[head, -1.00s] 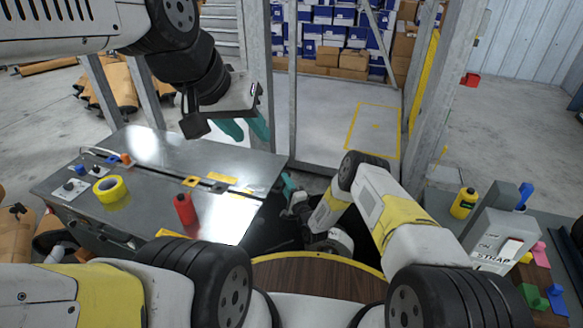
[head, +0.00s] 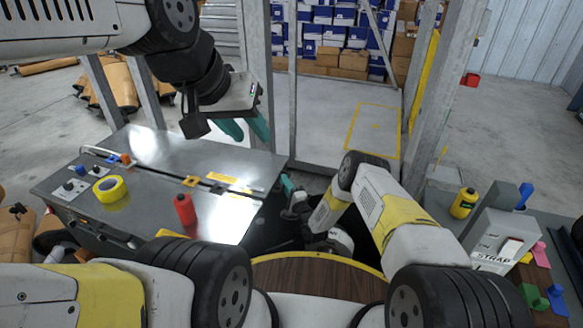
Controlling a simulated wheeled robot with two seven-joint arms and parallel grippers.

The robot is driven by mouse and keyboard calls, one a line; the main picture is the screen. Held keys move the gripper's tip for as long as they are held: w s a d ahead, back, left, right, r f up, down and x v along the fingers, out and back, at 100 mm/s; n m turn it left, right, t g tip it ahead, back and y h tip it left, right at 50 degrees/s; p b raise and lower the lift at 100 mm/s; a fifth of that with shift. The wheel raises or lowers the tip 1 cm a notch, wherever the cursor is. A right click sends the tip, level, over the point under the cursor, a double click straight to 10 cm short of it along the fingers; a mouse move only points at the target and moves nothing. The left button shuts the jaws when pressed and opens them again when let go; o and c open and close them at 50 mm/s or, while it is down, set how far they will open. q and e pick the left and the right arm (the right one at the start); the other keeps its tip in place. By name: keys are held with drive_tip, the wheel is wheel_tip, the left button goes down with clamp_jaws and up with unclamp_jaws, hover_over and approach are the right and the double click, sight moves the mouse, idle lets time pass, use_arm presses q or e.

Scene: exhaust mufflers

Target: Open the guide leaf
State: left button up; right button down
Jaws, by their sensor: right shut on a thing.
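My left gripper (head: 248,136) hangs above the back right of the steel table (head: 150,150). Its two teal fingers are apart with nothing visible between them. My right gripper (head: 288,185) is low beside the table's right edge, next to a dark gap. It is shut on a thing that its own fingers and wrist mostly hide. I cannot clearly pick out the guide leaf or how far it stands open; the held thing may be part of it.
On the right are a yellow bottle (head: 464,203), a grey strap box (head: 498,240) and coloured blocks (head: 540,275). Marked floor beyond is clear.

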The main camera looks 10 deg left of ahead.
idle(0.8)
drive_tip(key=shift+d+r+m, duration=0.1)
drive_tip(key=shift+r+m, duration=0.2)
drive_tip(key=shift+r, duration=0.2)
drive_tip(key=w+r+m+g, duration=0.1)
drive_tip(key=r, duration=0.2)
drive_tip(key=w+r+m+g+h, duration=0.1)
drive_tip(key=r+g, duration=0.1)
drive_tip(key=r, duration=0.1)
drive_tip(key=w+r+m+g+h, duration=0.1)
drive_tip(key=r+m, duration=0.1)
drive_tip(key=shift+d+r+g, duration=0.3)
drive_tip(key=shift+r, duration=0.1)
drive_tip(key=w+d+r+m+g, duration=0.1)
drive_tip(key=w+r+m+g, duration=0.2)
drive_tip(key=w, duration=0.6)
drive_tip(key=shift+d+r+m+g+h, duration=0.3)
drive_tip(key=shift+d+r+m+g, duration=0.1)
drive_tip(key=shift+r+g, duration=1.05)
drive_tip(key=shift+f, duration=0.1)
drive_tip(key=c, duration=1.5)
unclamp_jaws()
drive_tip(key=shift+o, duration=0.2)
drive_tip(key=shift+a, duration=0.1)
